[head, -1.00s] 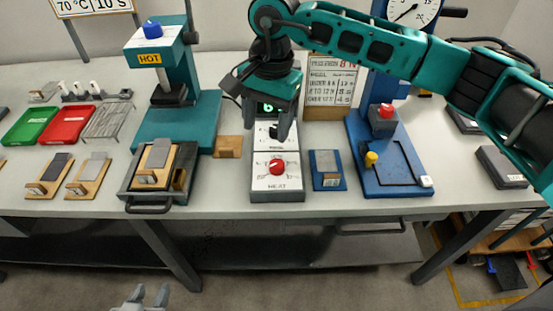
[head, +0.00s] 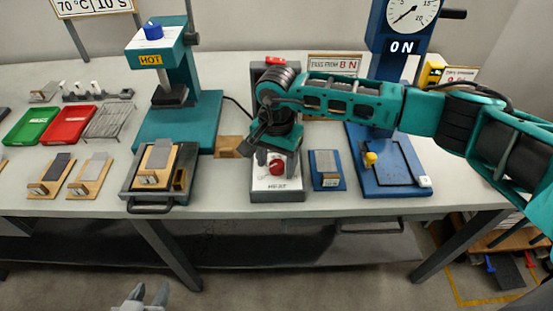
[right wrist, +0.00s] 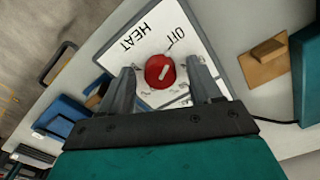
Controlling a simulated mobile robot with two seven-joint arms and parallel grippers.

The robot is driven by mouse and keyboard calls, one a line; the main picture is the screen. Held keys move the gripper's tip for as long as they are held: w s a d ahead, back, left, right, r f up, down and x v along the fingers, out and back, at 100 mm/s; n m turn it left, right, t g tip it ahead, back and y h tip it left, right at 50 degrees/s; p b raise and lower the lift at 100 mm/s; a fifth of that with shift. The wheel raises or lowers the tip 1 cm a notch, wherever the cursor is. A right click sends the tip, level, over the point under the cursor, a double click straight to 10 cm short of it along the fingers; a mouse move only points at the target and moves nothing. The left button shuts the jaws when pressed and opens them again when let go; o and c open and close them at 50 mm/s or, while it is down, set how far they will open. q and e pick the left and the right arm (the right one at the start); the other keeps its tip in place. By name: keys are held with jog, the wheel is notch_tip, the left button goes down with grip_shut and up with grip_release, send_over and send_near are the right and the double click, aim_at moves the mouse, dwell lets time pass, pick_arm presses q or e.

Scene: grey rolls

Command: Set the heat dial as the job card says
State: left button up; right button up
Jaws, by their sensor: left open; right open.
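The red heat dial (head: 277,167) sits on a white panel marked HEAT at the front of a grey control box (head: 277,196). In the right wrist view the round red dial (right wrist: 159,74) has a pale pointer line slanting toward the upper right, near OFF. My right gripper (head: 276,161) is open above the dial, a finger on either side; I cannot tell if they touch it. My left gripper (head: 150,291) is open and empty at the bottom edge, before the table. A sign reading 70 °C and 10 S (head: 92,7) stands at the back left.
A teal press marked HOT (head: 150,58) stands left, with a grey tray (head: 128,180) before it. A blue press with a gauge (head: 380,130) stands right. A small blue block (head: 325,182) sits just right of the control box. My right arm hides part of an 8 N card (head: 335,64).

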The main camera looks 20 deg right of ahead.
jog(key=shift+f, duration=0.1)
jog(key=c, duration=1)
jog(key=shift+c, duration=0.2)
jog(key=shift+m, duration=0.3)
